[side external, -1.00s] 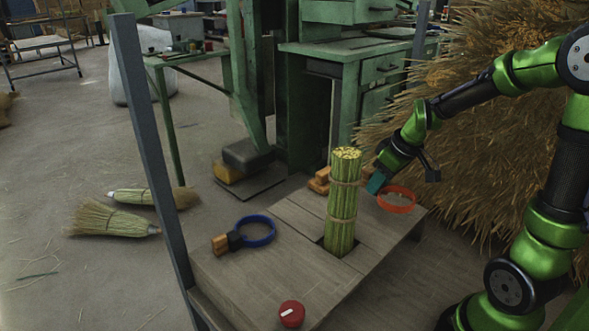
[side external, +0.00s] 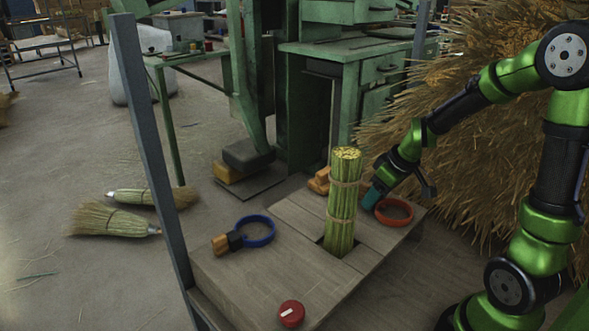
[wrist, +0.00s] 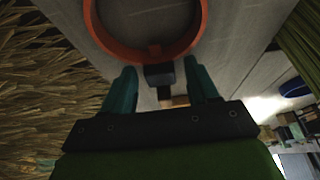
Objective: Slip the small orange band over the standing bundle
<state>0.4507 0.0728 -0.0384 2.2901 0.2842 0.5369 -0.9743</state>
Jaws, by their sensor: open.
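The orange band (side external: 395,223) lies flat at the right end of the wooden bench. It also shows at the top of the wrist view (wrist: 150,55). A dark block (wrist: 159,74) sits at the band's near edge. My gripper (side external: 371,196) is low beside the band's left side. In the wrist view its teal fingers (wrist: 160,78) are open on either side of the block; contact cannot be told. The bundle (side external: 341,212) of green stalks stands upright in a slot in the bench, with two thin ties around it. The band is apart from it, to the right.
A blue band (side external: 257,231) with a dark block and orange handle lies left of the bundle. A red knob (side external: 291,313) is at the bench's front. An orange-brown block (side external: 319,181) is behind the bundle. A grey post (side external: 150,150) stands left; straw (side external: 490,110) piles right.

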